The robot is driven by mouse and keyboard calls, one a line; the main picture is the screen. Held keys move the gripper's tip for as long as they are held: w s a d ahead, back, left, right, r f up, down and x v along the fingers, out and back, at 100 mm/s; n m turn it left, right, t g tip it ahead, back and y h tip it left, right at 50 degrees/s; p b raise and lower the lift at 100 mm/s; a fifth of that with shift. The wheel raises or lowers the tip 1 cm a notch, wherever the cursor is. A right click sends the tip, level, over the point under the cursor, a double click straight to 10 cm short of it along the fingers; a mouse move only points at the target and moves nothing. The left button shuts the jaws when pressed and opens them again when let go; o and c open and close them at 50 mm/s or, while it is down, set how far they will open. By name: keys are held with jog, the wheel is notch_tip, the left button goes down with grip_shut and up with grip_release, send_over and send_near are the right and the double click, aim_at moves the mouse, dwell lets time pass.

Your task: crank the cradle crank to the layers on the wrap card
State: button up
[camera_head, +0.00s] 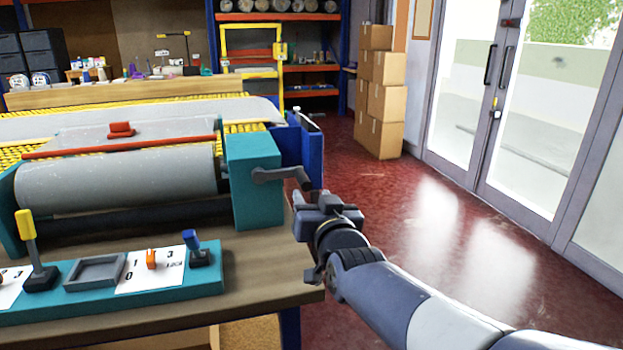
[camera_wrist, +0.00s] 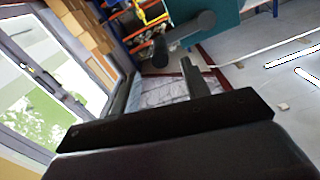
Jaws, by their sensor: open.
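The cradle crank (camera_head: 270,175) is a dark grey arm on the right side of the teal end housing (camera_head: 254,165). In the wrist view the crank (camera_wrist: 190,35) ends in a dark handle (camera_wrist: 160,52). My gripper (camera_head: 312,194) is just right of and below the crank's end. In the wrist view my gripper (camera_wrist: 162,76) is open, with the handle in line with the gap between its fingers; I cannot tell whether they touch. A grey roll (camera_head: 115,180) lies in the cradle. A white card (camera_head: 150,272) with numbers and an orange piece lies on the teal panel; I cannot tell if it is the wrap card.
The panel (camera_head: 120,303) carries a yellow-handled lever (camera_head: 28,230), a blue-topped lever (camera_head: 195,247) and a grey square tray (camera_head: 95,261). A blue post (camera_head: 305,145) stands behind the crank. Cardboard boxes (camera_head: 385,100) are stacked farther back. Red floor to the right is clear.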

aim_at(303, 181)
jog(key=x, duration=0.9)
jog(key=shift+s, duration=0.1)
jog(key=shift+c, duration=0.5)
grip_shut()
